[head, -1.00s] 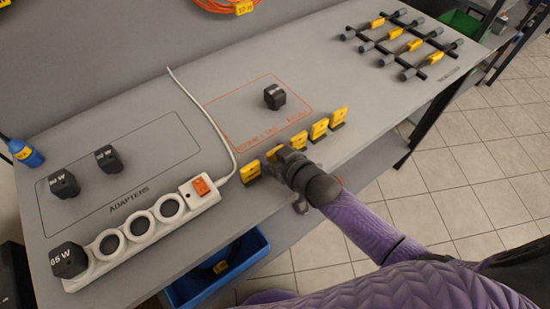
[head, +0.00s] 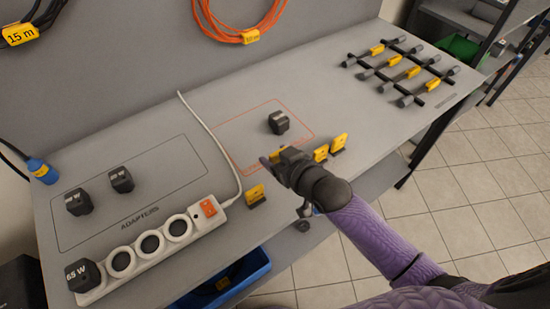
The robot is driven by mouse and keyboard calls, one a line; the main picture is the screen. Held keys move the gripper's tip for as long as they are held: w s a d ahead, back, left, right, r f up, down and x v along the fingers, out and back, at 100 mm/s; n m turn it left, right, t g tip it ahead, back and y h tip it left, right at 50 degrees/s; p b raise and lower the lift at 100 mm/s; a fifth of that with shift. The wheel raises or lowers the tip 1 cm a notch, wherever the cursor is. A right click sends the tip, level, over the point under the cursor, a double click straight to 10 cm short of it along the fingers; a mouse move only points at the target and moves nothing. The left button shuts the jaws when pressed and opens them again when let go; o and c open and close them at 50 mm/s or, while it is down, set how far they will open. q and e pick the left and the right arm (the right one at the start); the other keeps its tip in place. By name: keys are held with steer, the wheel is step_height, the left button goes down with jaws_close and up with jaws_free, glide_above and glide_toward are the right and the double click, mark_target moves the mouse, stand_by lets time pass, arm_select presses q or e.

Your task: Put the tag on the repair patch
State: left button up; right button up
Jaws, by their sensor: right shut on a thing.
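The repair patch (head: 245,137) is a red-outlined rectangle on the grey bench, with lettering along its front edge. A black adapter block (head: 278,122) stands in it. My right gripper (head: 277,161) is shut on a yellow tag (head: 274,157), at the patch's front edge. The gripper hides much of this tag and part of the patch's front line. The tag seems raised off the bench, but I cannot tell how high. Other yellow tags stand in dark holders along the front edge: one (head: 255,195) left of the gripper, others (head: 338,143) to its right. My left gripper is out of view.
A white power strip (head: 150,245) with a 65 W adapter (head: 83,275) lies front left, its cable running back beside the patch. Two adapters (head: 78,201) stand in the outlined adapter area. A black rack (head: 400,73) with yellow tags is back right. The patch's left part is free.

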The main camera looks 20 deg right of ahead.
steer(key=shift+r, duration=0.6)
step_height(320, 180, up, 18)
steer(key=s+d+m+h+b, duration=0.3)
steer(key=m+h+b, duration=0.1)
steer(key=h+b, duration=0.1)
steer(key=n+y+p, duration=0.4)
steer(key=y+p, duration=0.1)
glide_above(277, 186)
step_height(277, 186, down, 17)
steer(key=shift+f, duration=0.55)
step_height(277, 186, down, 9)
steer(key=b, duration=0.4)
steer(key=shift+f, duration=0.3)
